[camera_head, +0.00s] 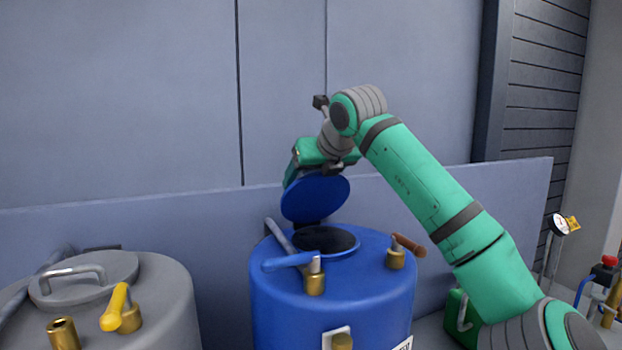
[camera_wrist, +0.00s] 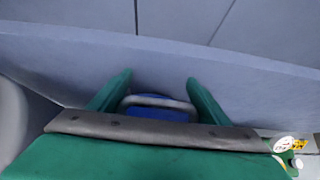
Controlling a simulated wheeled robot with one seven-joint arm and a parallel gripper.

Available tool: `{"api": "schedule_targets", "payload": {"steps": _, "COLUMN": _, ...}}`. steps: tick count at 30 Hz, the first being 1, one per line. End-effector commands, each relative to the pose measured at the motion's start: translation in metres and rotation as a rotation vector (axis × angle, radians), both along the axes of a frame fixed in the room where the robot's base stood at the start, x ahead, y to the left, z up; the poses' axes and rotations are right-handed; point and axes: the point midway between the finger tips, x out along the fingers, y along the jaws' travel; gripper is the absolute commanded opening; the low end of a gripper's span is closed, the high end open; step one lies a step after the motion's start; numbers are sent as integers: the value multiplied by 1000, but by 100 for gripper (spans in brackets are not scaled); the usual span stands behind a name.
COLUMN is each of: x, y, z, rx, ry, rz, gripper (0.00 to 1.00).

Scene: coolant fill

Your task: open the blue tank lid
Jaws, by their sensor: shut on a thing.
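The blue tank (camera_head: 375,290) stands in the middle of the head view. Its round lid (camera_head: 315,200) is raised and steeply tilted behind the dark round opening (camera_head: 325,239), which is uncovered. My gripper (camera_head: 294,170) is above and behind the lid, which partly hides it. In the wrist view, the green fingers of my gripper (camera_wrist: 160,80) stand on either side of the lid's grey handle (camera_wrist: 160,101), with a strip of the blue lid (camera_wrist: 158,114) below. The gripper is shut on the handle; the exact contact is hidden.
A blue-handled valve (camera_head: 290,262) and a brown-handled valve (camera_head: 408,245) stick up from the tank top. A grey tank (camera_head: 150,300) with a closed lid and yellow-handled valve stands left. A low grey panel (camera_head: 220,225) runs close behind. A gauge (camera_head: 559,224) stands far right.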

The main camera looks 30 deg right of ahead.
Motion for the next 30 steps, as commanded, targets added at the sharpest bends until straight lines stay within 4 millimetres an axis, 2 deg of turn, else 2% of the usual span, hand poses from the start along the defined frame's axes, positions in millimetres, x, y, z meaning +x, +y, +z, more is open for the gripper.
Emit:
{"api": "schedule_targets", "payload": {"steps": 1, "x": 0, "y": -5, "z": -9, "rx": 2, "ry": 17, "rz": -8, "gripper": 30}}
{"api": "schedule_targets", "payload": {"steps": 15, "x": 0, "y": -5, "z": -9, "rx": 3, "ry": 18, "rz": -8, "gripper": 30}}
{"api": "schedule_targets", "payload": {"steps": 16, "x": -1, "y": -5, "z": -9, "rx": 3, "ry": 18, "rz": -8, "gripper": 78}}
{"api": "schedule_targets", "payload": {"steps": 26, "x": -3, "y": -6, "z": -3, "rx": 0, "ry": 8, "rz": -9, "gripper": 78}}
{"api": "schedule_targets", "payload": {"steps": 30, "x": -13, "y": -5, "z": 6, "rx": -2, "ry": 6, "rz": -10, "gripper": 78}}
